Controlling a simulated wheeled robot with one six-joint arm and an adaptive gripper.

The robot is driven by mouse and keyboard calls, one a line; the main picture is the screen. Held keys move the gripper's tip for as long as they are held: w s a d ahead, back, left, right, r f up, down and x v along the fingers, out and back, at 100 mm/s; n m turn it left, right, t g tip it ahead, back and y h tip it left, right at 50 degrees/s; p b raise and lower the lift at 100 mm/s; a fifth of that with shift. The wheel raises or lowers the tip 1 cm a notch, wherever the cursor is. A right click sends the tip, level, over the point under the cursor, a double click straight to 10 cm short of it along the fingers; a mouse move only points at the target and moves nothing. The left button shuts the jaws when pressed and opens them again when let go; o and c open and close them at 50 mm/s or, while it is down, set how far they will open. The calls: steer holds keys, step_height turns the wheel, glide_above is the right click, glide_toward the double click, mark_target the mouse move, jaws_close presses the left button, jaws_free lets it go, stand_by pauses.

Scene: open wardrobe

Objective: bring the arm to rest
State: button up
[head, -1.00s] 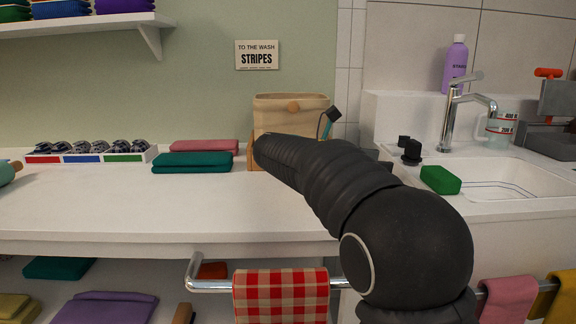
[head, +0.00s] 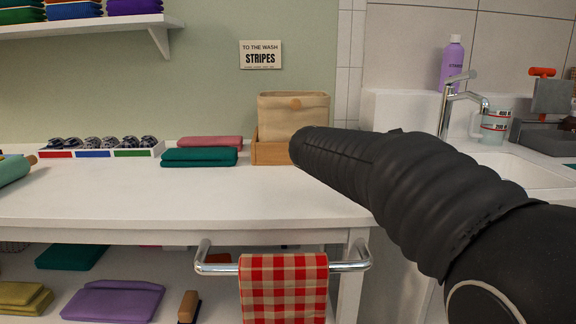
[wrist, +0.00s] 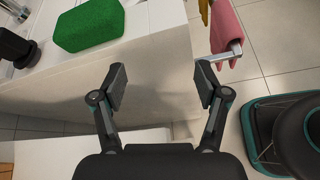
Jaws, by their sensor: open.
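My gripper (wrist: 161,88) is open in the wrist view, with nothing between its two fingers. It hangs in front of the white sink counter's edge (wrist: 150,60). A green sponge (wrist: 89,24) lies on the counter, up and left of the fingers and apart from them. In the head view my black arm reaches in from the lower right and covers part of the counter and sink. The gripper itself is hidden there.
A checked towel (head: 283,289) hangs on a rail (head: 352,266) at the table's front. A wooden box (head: 268,152), teal cloth (head: 199,157) and pink cloth (head: 211,142) stand on the table. The tap (head: 446,110) and glass jug (head: 494,127) are at the sink. A pink towel (wrist: 227,28) hangs near the gripper.

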steer(key=s+a+f+m+t+y, duration=0.2)
steer(key=s+a+f+m+y, duration=0.2)
steer(key=s, duration=0.7)
steer(key=s+a+f+m+t+y, duration=0.2)
steer(key=s+a+f+m+y, duration=0.2)
steer(key=s+f+m+y, duration=0.4)
steer(key=s+f+m, duration=0.3)
steer(key=f, duration=0.2)
steer(key=shift+s+m+y, duration=0.3)
steer(key=shift+s+m, duration=0.1)
